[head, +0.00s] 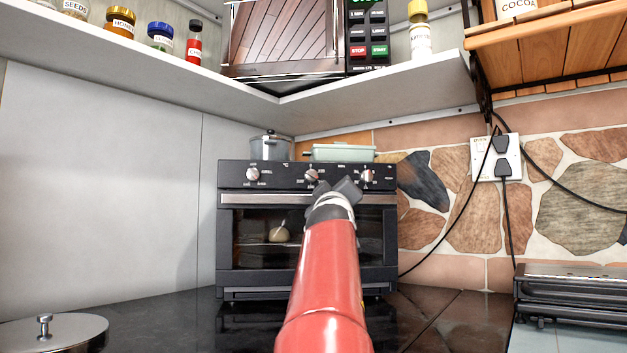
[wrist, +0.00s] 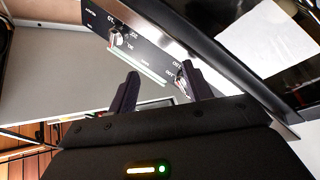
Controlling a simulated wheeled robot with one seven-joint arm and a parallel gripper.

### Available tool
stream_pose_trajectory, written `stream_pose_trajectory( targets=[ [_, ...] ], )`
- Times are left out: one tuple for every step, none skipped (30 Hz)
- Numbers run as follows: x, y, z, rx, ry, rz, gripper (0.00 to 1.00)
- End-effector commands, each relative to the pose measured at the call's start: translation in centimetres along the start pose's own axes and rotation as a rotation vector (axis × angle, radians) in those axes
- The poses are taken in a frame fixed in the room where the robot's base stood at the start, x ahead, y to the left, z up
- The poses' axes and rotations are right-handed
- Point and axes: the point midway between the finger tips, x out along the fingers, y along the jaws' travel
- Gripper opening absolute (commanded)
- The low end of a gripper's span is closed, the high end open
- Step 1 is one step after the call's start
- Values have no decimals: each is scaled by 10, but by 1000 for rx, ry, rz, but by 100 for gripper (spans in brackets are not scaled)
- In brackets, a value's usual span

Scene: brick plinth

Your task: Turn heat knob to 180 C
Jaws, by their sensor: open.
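The black oven (head: 228,225) stands on the counter, with three silver knobs along its top panel. The left knob (head: 252,174) is clear of my arm. The middle knob (head: 312,175), probably the heat knob, is just left of my gripper (head: 336,187). The right knob (head: 367,175) is just right of it. The dial marks are too small to read a setting. In the wrist view, my open, empty gripper (wrist: 160,70) faces the panel. One knob (wrist: 117,40) is beyond the left fingertip; another (wrist: 184,82) is beside the right finger. Contact there cannot be told.
A grey pot (head: 269,148) and a pale green dish (head: 343,153) stand on the oven. A shelf with jars (head: 120,22) and a microwave (head: 285,35) is above. Cables hang from a wall socket (head: 497,158) at the right. A metal lid (head: 55,332) lies at the front left.

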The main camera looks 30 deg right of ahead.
Motion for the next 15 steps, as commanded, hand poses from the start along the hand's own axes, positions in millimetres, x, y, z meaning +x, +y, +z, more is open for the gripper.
stream_pose_trajectory(
  targets=[
    [2,6,6,-148,6,6,50],
    [3,7,8,-247,14,8,50],
    [4,9,10,-377,24,11,50],
    [4,10,10,-473,34,14,50],
    [4,11,11,-572,43,17,50],
    [4,12,11,-704,58,21,50],
    [4,13,11,-804,69,25,50],
    [3,14,10,-905,83,30,50],
    [2,14,9,-1044,101,38,50],
    [1,14,7,-1152,117,45,50],
    [-1,14,6,-1261,133,54,50],
    [-3,13,3,-1409,157,67,50],
    [-5,12,0,-1520,176,79,50],
    [-7,11,-3,-1625,195,92,50],
    [-10,9,-7,-1759,221,112,50]
  ],
)
